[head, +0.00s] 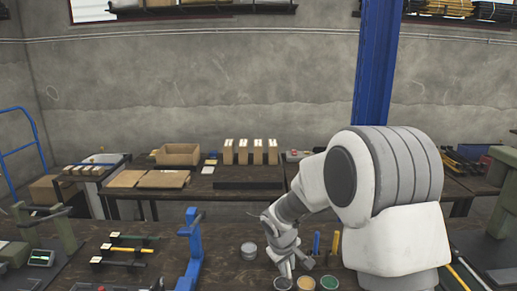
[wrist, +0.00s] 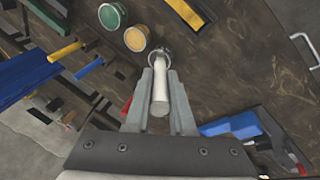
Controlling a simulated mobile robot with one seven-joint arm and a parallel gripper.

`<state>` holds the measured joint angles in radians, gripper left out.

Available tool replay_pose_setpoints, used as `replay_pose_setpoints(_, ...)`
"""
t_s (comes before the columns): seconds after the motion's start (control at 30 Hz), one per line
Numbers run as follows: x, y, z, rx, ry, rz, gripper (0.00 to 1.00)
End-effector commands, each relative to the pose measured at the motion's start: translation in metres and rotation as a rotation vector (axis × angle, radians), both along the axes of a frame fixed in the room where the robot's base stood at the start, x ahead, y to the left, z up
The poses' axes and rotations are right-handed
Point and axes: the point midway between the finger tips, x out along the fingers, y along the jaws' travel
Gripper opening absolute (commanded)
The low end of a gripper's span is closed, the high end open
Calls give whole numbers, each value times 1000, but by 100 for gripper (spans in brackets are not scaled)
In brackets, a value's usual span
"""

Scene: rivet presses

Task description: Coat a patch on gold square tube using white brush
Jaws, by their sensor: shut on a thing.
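My gripper (head: 288,268) is low over the front workbench, beside the paint pots. In the wrist view its fingers (wrist: 160,100) are shut on the pale handle of the white brush (wrist: 159,92). The brush's far end meets the rim of a grey-white pot (wrist: 161,55); whether the bristles touch paint is hidden. That pot (head: 282,283) also shows in the head view, beside a gold pot (head: 305,283) and a green pot (head: 329,282). The gold square tube (head: 132,249) lies at the left of the bench, between a green bar (head: 133,236) and a dark bar (head: 122,263).
A blue upright stand (head: 192,250) is between the tube and my gripper. A grey can (head: 249,250) stands left of my gripper. Blue (head: 316,243) and yellow (head: 334,243) brushes stand upright just behind the pots. My arm covers the bench's right part.

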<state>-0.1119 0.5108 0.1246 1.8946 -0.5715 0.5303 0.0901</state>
Motion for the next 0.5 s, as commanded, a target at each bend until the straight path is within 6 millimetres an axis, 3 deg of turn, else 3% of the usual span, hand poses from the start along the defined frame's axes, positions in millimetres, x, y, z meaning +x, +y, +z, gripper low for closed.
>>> replay_pose_setpoints(0.3, -41, -45, 7, -1, 0, -431, 0)
replay_pose_setpoints(0.5, -57, -60, 10, 2, 0, -587, 0)
